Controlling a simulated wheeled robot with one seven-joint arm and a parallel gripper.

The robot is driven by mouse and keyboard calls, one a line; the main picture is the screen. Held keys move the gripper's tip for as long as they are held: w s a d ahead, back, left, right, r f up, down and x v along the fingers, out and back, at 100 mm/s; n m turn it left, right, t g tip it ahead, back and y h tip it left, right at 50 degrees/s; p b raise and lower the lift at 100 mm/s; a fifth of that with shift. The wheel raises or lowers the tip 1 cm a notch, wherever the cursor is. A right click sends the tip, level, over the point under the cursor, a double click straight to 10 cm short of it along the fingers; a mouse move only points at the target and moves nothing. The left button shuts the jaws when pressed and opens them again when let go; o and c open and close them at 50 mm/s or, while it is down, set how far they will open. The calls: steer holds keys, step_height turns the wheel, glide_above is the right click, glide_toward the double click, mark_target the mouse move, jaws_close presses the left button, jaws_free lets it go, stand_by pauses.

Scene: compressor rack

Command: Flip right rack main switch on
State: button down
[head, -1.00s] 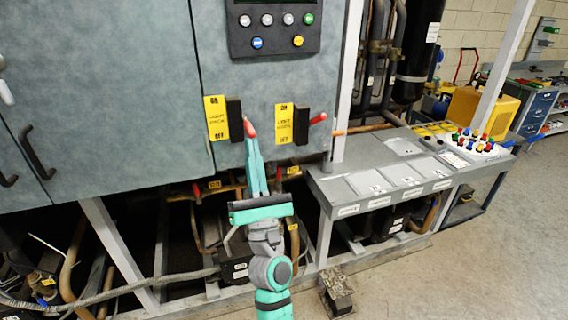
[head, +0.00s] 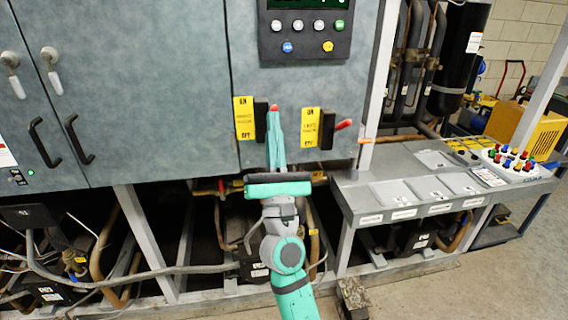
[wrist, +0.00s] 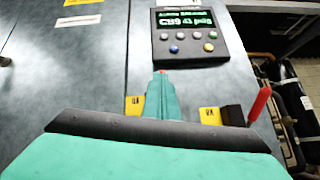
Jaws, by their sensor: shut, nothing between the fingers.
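Two switches sit on the grey cabinet front, each with a yellow label and a black block. The left switch's block (head: 261,121) is just left of my gripper (head: 275,113). Only the red tip of its lever (head: 274,107) shows, at the top of my fingertips and near the block's upper end; it also shows in the wrist view (wrist: 161,71). My gripper is shut and empty, pointing up at this lever; contact cannot be told. The right switch's block (head: 327,130) has a red lever (head: 344,125) sticking out to the right. The rack names on the labels are hard to read.
A control panel (head: 305,30) with a display and several buttons is above the switches. Cabinet door handles (head: 78,140) are at left. A grey ledge (head: 385,195) and a box of coloured buttons (head: 515,165) are at right. Pipes and frame bars lie below.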

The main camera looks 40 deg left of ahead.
steer(key=shift+d+r, duration=0.1)
steer(key=shift+r, duration=0.8)
steer(key=s+d, duration=0.6)
steer(key=s, duration=0.2)
steer(key=shift+s+d+r, duration=0.2)
steer(key=shift+s+d, duration=0.2)
stand_by(0.6)
